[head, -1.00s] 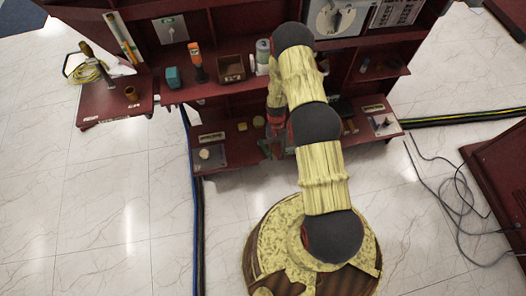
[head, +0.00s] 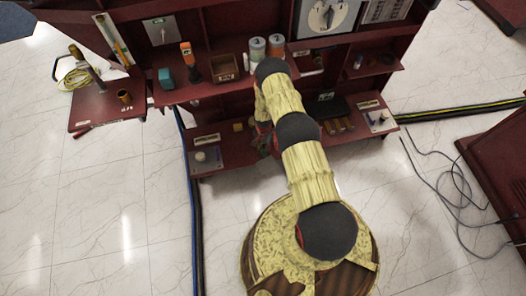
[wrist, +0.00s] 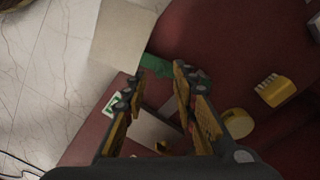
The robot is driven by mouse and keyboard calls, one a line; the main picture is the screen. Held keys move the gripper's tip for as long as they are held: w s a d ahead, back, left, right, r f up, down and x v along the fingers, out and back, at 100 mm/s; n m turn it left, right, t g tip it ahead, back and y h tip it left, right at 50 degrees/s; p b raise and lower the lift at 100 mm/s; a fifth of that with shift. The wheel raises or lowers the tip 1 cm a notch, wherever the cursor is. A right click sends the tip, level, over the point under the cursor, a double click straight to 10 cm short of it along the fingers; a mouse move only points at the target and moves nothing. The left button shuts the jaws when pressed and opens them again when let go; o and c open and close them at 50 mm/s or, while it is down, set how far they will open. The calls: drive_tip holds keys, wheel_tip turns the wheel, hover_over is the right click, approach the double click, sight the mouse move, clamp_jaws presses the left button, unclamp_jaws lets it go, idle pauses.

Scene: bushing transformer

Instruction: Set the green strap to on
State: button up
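In the wrist view a flat green strip, likely the green strap (wrist: 155,65), shows just beyond my fingertips. It lies beside a beige square plate (wrist: 122,35), against a dark red surface. My gripper (wrist: 155,77) is open, its two yellow-and-black fingers spread apart, and I see nothing held between them. Whether a finger touches the strip I cannot tell. In the head view my gripper (head: 264,145) is mostly hidden by my arm, low at the lower shelf; the strap cannot be made out clearly there.
A yellow block (wrist: 275,90) and a yellow round piece (wrist: 238,122) lie right of my fingers. The dark red lower shelf (head: 225,158) carries a round knob plate (head: 206,158). Two cans (head: 277,45) stand on the upper shelf. The tiled floor (head: 90,210) in front is open.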

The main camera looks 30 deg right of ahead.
drive_tip(key=shift+f+b, duration=0.65)
drive_tip(key=shift+f, duration=1.35)
drive_tip(key=shift+c, duration=0.3)
clamp_jaws()
